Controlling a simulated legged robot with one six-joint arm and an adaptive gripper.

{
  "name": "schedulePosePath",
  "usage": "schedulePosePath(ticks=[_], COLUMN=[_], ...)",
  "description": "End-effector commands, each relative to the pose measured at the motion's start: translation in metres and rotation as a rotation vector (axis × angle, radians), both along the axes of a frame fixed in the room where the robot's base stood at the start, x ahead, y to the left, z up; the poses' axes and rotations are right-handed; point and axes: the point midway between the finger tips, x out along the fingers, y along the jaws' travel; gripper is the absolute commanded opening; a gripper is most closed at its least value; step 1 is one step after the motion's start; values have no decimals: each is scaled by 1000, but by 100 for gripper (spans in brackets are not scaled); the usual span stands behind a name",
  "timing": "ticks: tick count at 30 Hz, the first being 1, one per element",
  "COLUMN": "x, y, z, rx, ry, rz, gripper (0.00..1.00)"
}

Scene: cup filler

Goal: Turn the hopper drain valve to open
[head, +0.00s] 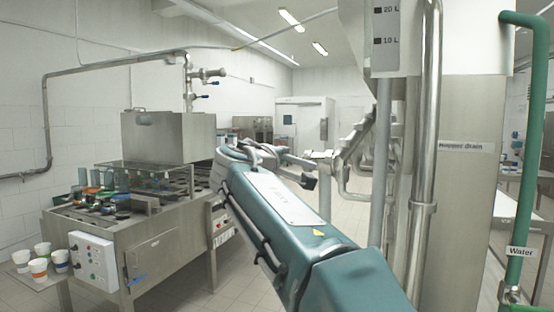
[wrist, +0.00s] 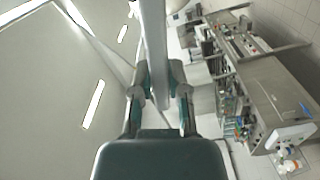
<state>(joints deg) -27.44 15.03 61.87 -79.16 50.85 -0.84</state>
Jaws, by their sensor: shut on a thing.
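The drain valve pipework (head: 352,150) is bright metal and stands beside the hopper column, right of centre in the head view. Its lever (head: 318,155) points left, toward my gripper (head: 308,168), which reaches right from the end of my teal arm. In the wrist view my gripper (wrist: 160,90) has its two fingers on either side of a long pale metal bar (wrist: 154,45), which looks like the valve lever. The fingers are shut on it. The exact contact is small and partly hidden in the head view.
A steel filling machine (head: 160,230) with a control box (head: 92,262) stands at the left. Several paper cups (head: 40,268) stand at its near corner. A vertical steel pipe (head: 425,150) and a green water pipe (head: 530,150) stand at the right. Floor between is clear.

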Motion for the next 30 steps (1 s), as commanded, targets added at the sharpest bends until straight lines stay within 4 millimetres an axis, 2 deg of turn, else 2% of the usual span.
schedulePosePath(ticks=[6,7,9,22,26,30], x=[0,0,0,-3,-22,-50], y=[-4,-4,-4,8,15,24], z=[-1,-1,-1,-2,-1,-1], rx=[3,3,2,-5,-4,-2], ry=[4,4,4,4,3,3], rz=[-12,-12,-11,-3,-1,1], gripper=[0,29,56,56,56,56])
